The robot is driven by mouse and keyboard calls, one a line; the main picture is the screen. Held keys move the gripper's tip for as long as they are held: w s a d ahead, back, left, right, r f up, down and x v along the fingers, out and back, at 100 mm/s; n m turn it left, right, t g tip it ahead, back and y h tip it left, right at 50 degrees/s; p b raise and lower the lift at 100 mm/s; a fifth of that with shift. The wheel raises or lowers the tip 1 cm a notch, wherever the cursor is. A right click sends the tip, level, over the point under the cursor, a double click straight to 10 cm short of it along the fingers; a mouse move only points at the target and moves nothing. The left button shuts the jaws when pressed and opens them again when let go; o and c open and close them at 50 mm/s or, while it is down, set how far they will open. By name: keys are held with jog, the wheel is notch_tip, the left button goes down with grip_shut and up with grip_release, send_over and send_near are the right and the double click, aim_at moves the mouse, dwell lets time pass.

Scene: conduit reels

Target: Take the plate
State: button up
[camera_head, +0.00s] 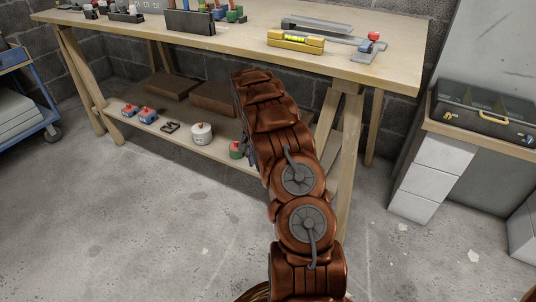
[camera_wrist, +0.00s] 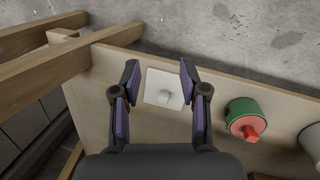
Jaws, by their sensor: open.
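A small white square plate (camera_wrist: 153,84) with a pale block-like knob at its middle lies on the wooden lower shelf (camera_wrist: 225,82) in the wrist view. My gripper (camera_wrist: 159,72) is open, with one purple-padded finger on each side of the plate. The fingers look empty, and I cannot tell whether they are down at the plate's height. In the head view my copper-coloured arm reaches down to the workbench's lower shelf (camera_head: 175,144). The plate and most of the gripper are hidden behind the arm there.
A green round item with a red knob (camera_wrist: 247,119) sits right of the gripper, with a white canister (camera_head: 202,133) beyond it. Wooden bench legs (camera_wrist: 50,65) run close at left. The benchtop (camera_head: 255,25) overhangs the shelf.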

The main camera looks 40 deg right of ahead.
jog(key=w+d+t, duration=0.1)
jog(key=d, duration=0.2)
jog(key=w+d+m, duration=0.1)
jog(key=d, duration=0.2)
jog(key=w+d+m+t+b, duration=0.1)
jog(key=d, duration=0.2)
jog(key=shift+w+r+t, duration=0.2)
jog(key=shift+r+t, duration=0.1)
jog(key=shift+f+b, duration=2.05)
jog(key=shift+f, duration=1.15)
jog(key=shift+f+p, duration=0.4)
jog(key=shift+f, duration=0.85)
grip_shut()
jog(key=shift+r+p, duration=0.6)
jog(key=shift+r, duration=0.3)
jog(key=shift+a+p, duration=0.1)
jog(key=shift+p, duration=0.35)
